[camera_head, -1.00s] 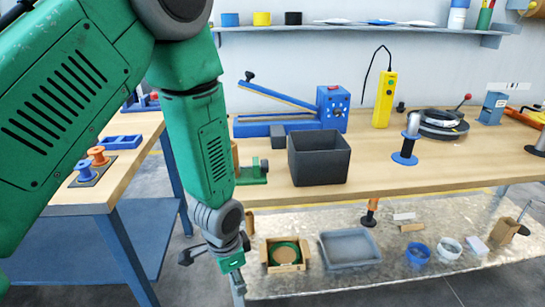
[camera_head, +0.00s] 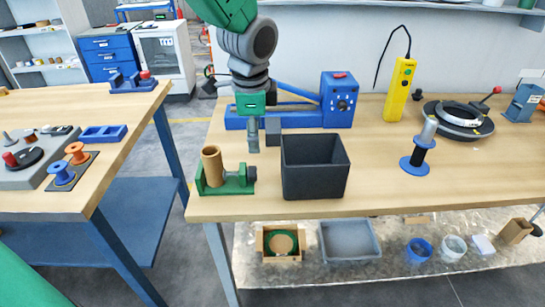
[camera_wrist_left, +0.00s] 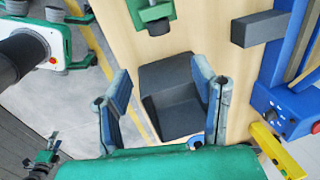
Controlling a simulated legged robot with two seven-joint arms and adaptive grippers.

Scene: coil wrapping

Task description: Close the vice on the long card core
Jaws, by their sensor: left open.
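The vice (camera_head: 226,182) is green and sits at the left front corner of the workbench, left of a dark box. The long card core (camera_head: 211,165) is a brown tube standing upright at the vice's left end; whether the jaws touch it I cannot tell. My left gripper (camera_head: 253,138) points down behind and right of the vice, apart from it. In the left wrist view its two fingers (camera_wrist_left: 162,108) are spread and empty above the dark box. Part of the vice (camera_wrist_left: 152,14) shows at the top edge there. My right gripper is not in view.
The dark open box (camera_head: 315,168) stands right of the vice. A blue machine (camera_head: 338,100) is behind it, with a yellow device (camera_head: 399,90) to its right. A blue-based spool stand (camera_head: 418,150) is further right. A gap separates the left table (camera_head: 125,150) from the workbench.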

